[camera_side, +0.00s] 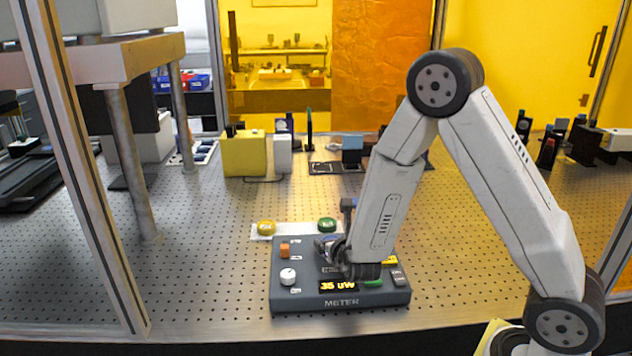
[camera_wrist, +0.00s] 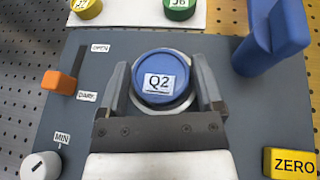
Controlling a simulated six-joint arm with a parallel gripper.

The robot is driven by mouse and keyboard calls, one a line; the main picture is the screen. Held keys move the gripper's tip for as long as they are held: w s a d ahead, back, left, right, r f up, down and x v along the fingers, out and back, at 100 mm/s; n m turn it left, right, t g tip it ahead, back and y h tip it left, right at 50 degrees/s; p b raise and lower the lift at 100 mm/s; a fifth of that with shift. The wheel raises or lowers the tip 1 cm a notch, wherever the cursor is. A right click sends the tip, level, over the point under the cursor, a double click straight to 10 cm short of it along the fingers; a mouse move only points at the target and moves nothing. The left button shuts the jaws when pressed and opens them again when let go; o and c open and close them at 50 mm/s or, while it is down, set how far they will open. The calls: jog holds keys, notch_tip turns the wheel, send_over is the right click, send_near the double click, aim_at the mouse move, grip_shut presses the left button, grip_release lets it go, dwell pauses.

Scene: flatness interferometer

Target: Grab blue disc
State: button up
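The blue disc (camera_wrist: 162,78), labelled Q2, sits in a pale ring on top of the dark grey meter box (camera_wrist: 70,130) in the wrist view. My gripper (camera_wrist: 164,75) is down over it, with one finger on the left of the disc and one on the right. The fingers are apart and stand close to the disc's sides; firm contact cannot be made out. In the side view, my gripper (camera_side: 331,249) is low over the meter box (camera_side: 300,303), and the arm and fingers hide most of the disc.
A tall blue handle (camera_wrist: 272,38) stands right of the disc. An orange slider knob (camera_wrist: 58,82), a white knob (camera_wrist: 40,166) and a yellow ZERO button (camera_wrist: 290,163) are on the box. A yellow disc (camera_side: 266,228) and a green disc (camera_side: 327,224) lie on a white strip behind.

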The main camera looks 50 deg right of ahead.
jog(key=c, duration=0.8)
jog(key=shift+c, duration=0.2)
jog(key=shift+r, duration=0.15)
notch_tip(320, 180, up, 10)
dwell(0.3)
dwell(0.5)
